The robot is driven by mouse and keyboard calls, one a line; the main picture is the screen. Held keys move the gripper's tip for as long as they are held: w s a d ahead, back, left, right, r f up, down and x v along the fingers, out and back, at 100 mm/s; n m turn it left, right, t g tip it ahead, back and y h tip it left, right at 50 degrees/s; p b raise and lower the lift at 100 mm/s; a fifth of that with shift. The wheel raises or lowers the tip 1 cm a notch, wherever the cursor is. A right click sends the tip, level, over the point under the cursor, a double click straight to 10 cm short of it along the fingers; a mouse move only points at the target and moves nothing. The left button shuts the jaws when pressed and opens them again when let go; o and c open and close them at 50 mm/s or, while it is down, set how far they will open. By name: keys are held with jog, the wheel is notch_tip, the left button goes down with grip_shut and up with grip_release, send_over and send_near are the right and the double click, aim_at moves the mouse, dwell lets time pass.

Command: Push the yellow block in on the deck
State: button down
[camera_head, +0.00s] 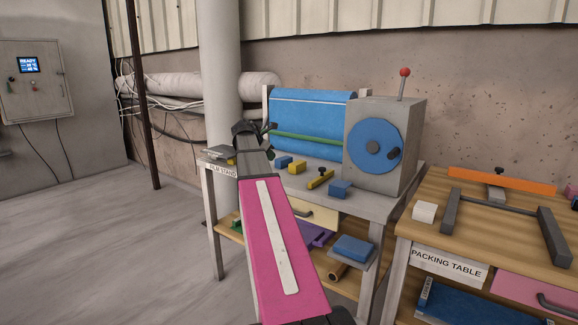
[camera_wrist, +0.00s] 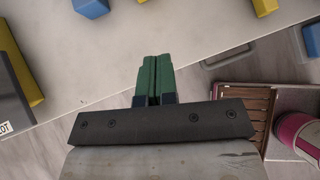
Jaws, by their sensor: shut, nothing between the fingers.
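My gripper (camera_wrist: 154,80) is shut and empty, its two green fingers pressed together over the pale stand top in the wrist view. In the wrist view a long yellow block (camera_wrist: 19,62) lies along a dark grey box-like deck (camera_wrist: 14,98) at the left edge, apart from the fingers. A label ending in "OT" is partly cut off there. In the head view the grey deck (camera_head: 219,152) sits at the stand's left corner, with a little yellow showing at its right. My arm hides the fingertips and part of the stand there.
The stand (camera_head: 375,203) also bears a blue block (camera_head: 283,161), another blue block (camera_head: 340,189), a small yellow block (camera_head: 297,167) and a yellow piece with a black knob (camera_head: 319,180). A grey machine with a blue wheel (camera_head: 374,146) stands behind. A packing table (camera_head: 416,232) is at the right.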

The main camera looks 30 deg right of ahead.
aim_at(295, 165)
jog(key=x, duration=1)
jog(key=shift+d+r, duration=0.2)
jog(key=shift+r, duration=0.05)
jog(key=shift+w+d, duration=0.25)
jog(key=shift+d, duration=0.95)
jog(key=shift+w+d, duration=0.1)
jog(key=shift+d, duration=0.65)
jog(key=shift+w+d, duration=0.15)
jog(key=shift+d, duration=0.8)
jog(key=shift+a, duration=0.1)
